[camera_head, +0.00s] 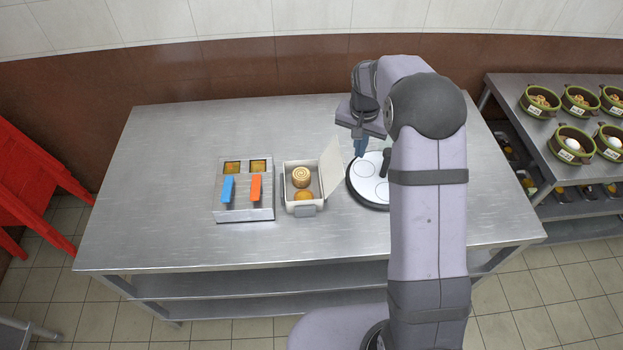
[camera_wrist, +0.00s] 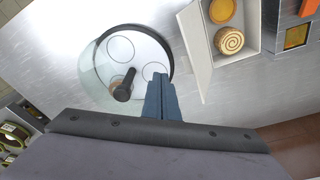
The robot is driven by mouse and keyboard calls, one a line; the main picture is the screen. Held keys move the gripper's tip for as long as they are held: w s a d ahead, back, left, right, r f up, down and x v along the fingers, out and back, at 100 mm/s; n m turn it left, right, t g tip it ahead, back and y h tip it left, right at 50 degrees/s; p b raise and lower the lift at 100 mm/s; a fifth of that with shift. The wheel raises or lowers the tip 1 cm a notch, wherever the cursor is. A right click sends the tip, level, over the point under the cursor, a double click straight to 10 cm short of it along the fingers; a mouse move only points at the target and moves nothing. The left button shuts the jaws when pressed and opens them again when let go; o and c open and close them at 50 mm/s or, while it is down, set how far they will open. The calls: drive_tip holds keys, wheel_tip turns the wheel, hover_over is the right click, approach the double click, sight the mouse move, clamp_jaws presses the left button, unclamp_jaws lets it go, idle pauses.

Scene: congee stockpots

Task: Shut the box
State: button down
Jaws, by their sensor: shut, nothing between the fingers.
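A white box (camera_head: 290,205) stands on the steel table with its lid (camera_head: 331,166) standing open on the right side. Inside lie a spiral-topped roll (camera_head: 301,176) and an orange round item (camera_head: 304,195). In the wrist view the open lid (camera_wrist: 200,50) and the roll (camera_wrist: 229,40) show at upper right. My gripper (camera_head: 361,147) is to the right of the lid, apart from it, above the edge of a round white plate. In the wrist view its blue fingers (camera_wrist: 161,98) are together and empty.
A round white plate with a dark rim (camera_head: 353,188) and a glass lid with a black handle (camera_wrist: 124,86) are beside the box on the right. A metal tray (camera_head: 245,215) with blue and orange handles stands left. The table's left part is clear.

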drive_tip(key=shift+f+b, duration=1.15)
drive_tip(key=shift+f, duration=0.9)
drive_tip(key=shift+a, duration=0.1)
